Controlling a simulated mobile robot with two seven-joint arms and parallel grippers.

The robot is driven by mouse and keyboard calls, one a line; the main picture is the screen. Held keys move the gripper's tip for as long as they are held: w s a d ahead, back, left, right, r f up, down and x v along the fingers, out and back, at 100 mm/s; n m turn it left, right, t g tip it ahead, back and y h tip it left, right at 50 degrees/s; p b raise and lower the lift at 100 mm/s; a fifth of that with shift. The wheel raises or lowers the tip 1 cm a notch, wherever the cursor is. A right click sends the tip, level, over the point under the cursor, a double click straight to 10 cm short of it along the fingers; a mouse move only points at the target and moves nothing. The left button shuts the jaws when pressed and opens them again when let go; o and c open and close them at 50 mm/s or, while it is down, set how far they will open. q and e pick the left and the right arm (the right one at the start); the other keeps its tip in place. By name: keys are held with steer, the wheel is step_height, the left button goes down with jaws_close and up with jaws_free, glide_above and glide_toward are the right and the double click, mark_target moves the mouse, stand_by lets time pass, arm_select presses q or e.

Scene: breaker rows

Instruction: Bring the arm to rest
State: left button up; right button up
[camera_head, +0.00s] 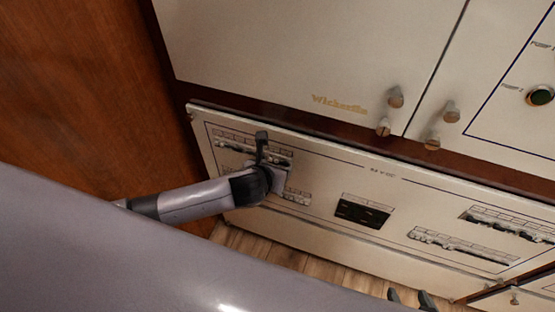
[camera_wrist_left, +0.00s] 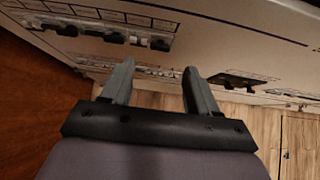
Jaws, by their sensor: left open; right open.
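The cream breaker panel (camera_head: 330,175) spans the lower part of the head view, with rows of small breakers. My left arm reaches in from the left. Its gripper (camera_head: 265,155) is in front of the panel's left breaker rows and hides part of them. In the left wrist view my left gripper (camera_wrist_left: 158,85) is open and nothing shows between its fingers. The breaker rows (camera_wrist_left: 105,30) lie beyond its fingertips. Only the dark fingertips of my right gripper (camera_head: 410,298) show at the bottom edge, apart and empty, below the panel.
A pale cabinet (camera_head: 300,50) with metal knobs (camera_head: 396,97) is above the panel. A brown wood wall (camera_head: 70,90) stands at left. Wooden floor (camera_head: 285,255) shows below. A large grey surface covers the lower left.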

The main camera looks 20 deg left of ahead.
arm_select(q)
steer(key=s+d+f+n+h, duration=0.2)
steer(key=s+n, duration=0.3)
steer(key=n, duration=0.3)
steer(key=s+d+f+n+h, duration=0.1)
steer(key=s+d+n, duration=0.1)
steer(key=s+n, duration=0.45)
steer(key=s+a+f+n+t+y, duration=0.1)
steer(key=s+a+n, duration=0.7)
steer(key=n, duration=1.1)
steer(key=shift+a, duration=0.2)
steer(key=shift+s+n, duration=0.1)
steer(key=shift+n, duration=0.15)
